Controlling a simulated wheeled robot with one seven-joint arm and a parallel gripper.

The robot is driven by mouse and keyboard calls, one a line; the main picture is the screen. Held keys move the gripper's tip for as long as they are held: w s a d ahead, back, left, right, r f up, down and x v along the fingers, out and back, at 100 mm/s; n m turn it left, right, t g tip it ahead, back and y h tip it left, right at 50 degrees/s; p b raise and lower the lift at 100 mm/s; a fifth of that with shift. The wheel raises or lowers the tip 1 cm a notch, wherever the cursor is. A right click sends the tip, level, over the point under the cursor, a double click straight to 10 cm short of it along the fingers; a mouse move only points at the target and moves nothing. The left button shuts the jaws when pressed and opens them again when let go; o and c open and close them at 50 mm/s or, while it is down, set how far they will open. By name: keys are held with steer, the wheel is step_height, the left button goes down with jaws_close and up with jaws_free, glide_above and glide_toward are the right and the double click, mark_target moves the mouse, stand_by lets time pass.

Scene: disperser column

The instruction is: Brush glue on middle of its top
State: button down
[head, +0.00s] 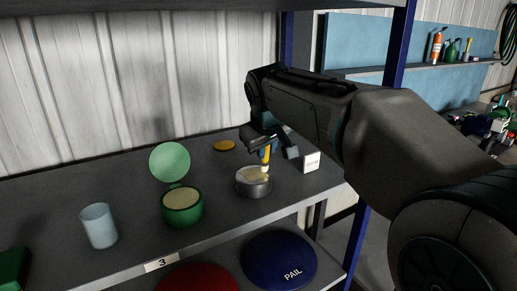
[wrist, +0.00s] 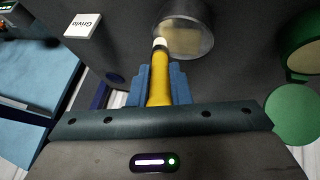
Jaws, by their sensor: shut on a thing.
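My gripper (head: 265,142) is shut on a yellow brush (head: 265,155), which points down with a pale tip. In the wrist view the yellow handle (wrist: 160,80) sits between the blue fingers of my gripper (wrist: 158,84). The brush tip is at or just above a round grey metal tin (head: 253,188) holding cream-coloured stuff, likely glue. The tin also shows in the wrist view (wrist: 208,40). I cannot tell whether the tip touches the contents. A white lettered box (head: 311,162) stands to the right of the tin. It also shows in the wrist view (wrist: 83,25).
A green tub (head: 182,214) with cream contents and its round lid (head: 169,161) raised stands left of the tin. Blue (head: 279,258) and red (head: 198,279) lids are below. A blue post (head: 400,45) stands right.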

steer(key=shift+w+d+r, duration=0.2)
steer(key=shift+d, duration=0.1)
step_height(320, 180, up, 3)
steer(key=shift+s+a+r+p, duration=0.1)
steer(key=shift+s+p, duration=0.05)
steer(key=shift+p, duration=1.1)
steer(key=shift+r+p, duration=1.85)
steer(key=shift+r, duration=0.4)
